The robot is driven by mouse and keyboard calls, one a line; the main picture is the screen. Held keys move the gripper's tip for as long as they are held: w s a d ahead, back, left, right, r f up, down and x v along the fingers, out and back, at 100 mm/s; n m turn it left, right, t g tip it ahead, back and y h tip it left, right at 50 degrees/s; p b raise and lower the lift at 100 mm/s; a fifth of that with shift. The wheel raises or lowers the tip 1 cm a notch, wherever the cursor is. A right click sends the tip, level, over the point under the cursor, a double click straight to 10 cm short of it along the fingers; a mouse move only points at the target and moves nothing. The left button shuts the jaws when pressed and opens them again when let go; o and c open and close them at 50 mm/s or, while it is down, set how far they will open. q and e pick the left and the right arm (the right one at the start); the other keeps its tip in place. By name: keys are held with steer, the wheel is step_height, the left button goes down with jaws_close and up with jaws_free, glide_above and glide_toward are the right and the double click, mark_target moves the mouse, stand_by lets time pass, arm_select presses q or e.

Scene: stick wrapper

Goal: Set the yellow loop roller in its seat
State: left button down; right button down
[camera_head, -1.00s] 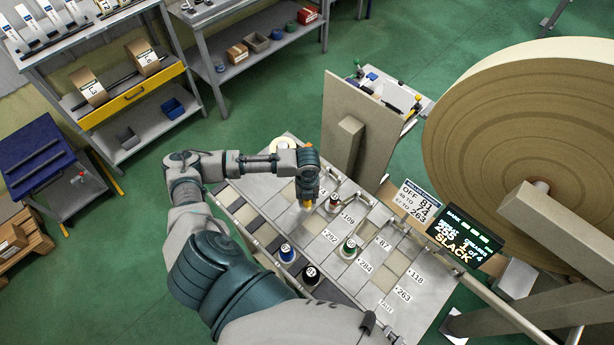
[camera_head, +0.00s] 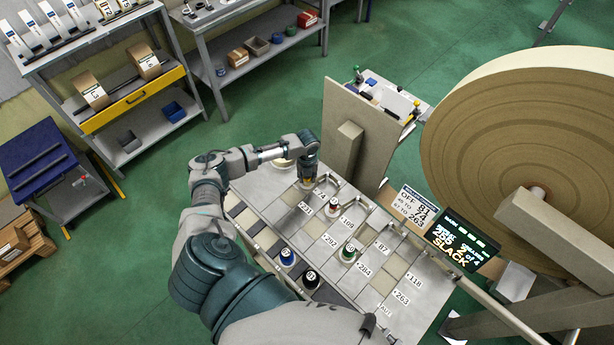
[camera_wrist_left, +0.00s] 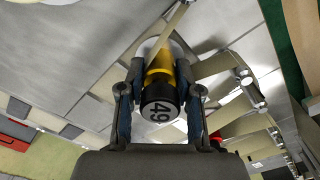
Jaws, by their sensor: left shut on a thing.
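My left gripper (camera_head: 307,184) is shut on the yellow loop roller (camera_wrist_left: 160,78), low over the far end of the grey numbered board (camera_head: 402,268). In the left wrist view the roller sits between the two fingers, with its black cap marked 49 facing the camera. A pale web strip (camera_wrist_left: 215,65) runs close beside the roller; I cannot tell whether they touch. The roller's lower end and the seat under it are hidden. In the head view the gripper mostly covers the roller. My right gripper is out of view.
Blue (camera_head: 287,257), black (camera_head: 311,280), green (camera_head: 349,252) and red-brown (camera_head: 333,205) rollers stand on the board. A dark display (camera_head: 463,243) reads SLACK and 2 of 4. A large paper roll (camera_head: 520,150) stands at the right, past an upright panel (camera_head: 352,130).

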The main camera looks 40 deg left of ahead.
arm_select(q)
steer(key=c, duration=0.8)
jaws_free()
steer(key=shift+r, duration=0.1)
step_height(320, 180, up, 12)
steer(key=shift+f+b, duration=0.1)
steer(key=shift+b, duration=0.5)
steer(key=shift+s, duration=0.1)
